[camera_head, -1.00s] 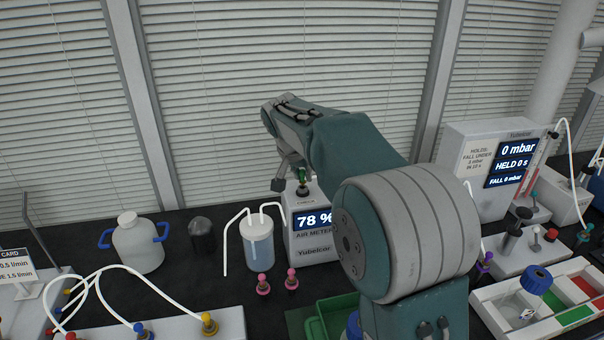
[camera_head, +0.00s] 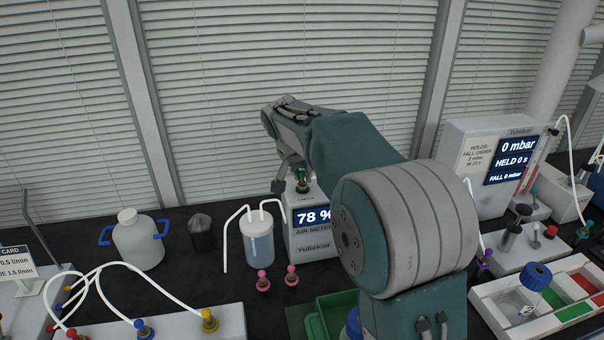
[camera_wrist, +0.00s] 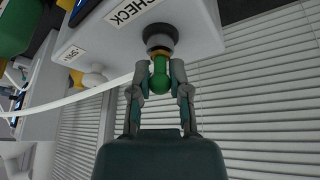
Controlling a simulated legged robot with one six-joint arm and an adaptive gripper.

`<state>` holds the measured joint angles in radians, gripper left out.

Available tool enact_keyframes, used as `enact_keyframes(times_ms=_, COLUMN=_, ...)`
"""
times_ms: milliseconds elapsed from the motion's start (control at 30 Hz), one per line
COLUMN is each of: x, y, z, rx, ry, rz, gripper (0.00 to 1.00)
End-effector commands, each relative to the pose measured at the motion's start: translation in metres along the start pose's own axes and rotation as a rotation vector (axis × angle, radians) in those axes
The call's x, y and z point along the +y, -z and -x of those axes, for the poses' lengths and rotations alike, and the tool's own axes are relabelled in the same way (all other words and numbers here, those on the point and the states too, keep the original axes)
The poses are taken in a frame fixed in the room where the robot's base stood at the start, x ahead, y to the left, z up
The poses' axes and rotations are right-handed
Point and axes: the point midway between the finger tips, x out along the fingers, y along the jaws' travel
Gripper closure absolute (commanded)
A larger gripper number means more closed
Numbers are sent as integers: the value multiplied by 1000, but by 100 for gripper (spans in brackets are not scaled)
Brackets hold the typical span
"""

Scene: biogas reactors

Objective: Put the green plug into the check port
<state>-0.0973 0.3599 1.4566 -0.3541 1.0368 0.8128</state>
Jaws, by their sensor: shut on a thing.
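The green plug (camera_wrist: 160,78) is between the fingertips of my gripper (camera_wrist: 160,88) in the wrist view, and the fingers are shut on it. My gripper (camera_head: 290,182) is there, partly hidden by my arm.
Left of the air meter stands a clear jar (camera_head: 258,240) with white tubes. A white canister (camera_head: 136,240) is at the left. A green tray (camera_head: 325,312) and a compartment tray (camera_head: 545,305) lie nearer. A "0 mbar" unit (camera_head: 490,165) stands right.

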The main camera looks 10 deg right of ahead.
Motion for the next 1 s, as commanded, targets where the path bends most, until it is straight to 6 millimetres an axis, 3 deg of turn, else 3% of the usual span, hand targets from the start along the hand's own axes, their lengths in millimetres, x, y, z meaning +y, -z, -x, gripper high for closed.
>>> enact_keyframes(times_ms=467, x=0, y=0, z=-1, rx=0, ry=0, rz=0, gripper=100)
enact_keyframes(times_ms=500, x=0, y=0, z=-1, rx=0, ry=0, rz=0, gripper=68)
enact_keyframes(times_ms=567, x=0, y=0, z=-1, rx=0, ry=0, rz=0, gripper=41)
enact_keyframes(times_ms=600, x=0, y=0, z=-1, rx=0, ry=0, rz=0, gripper=37)
enact_keyframes(times_ms=1000, x=0, y=0, z=3, rx=1, ry=0, rz=0, gripper=37)
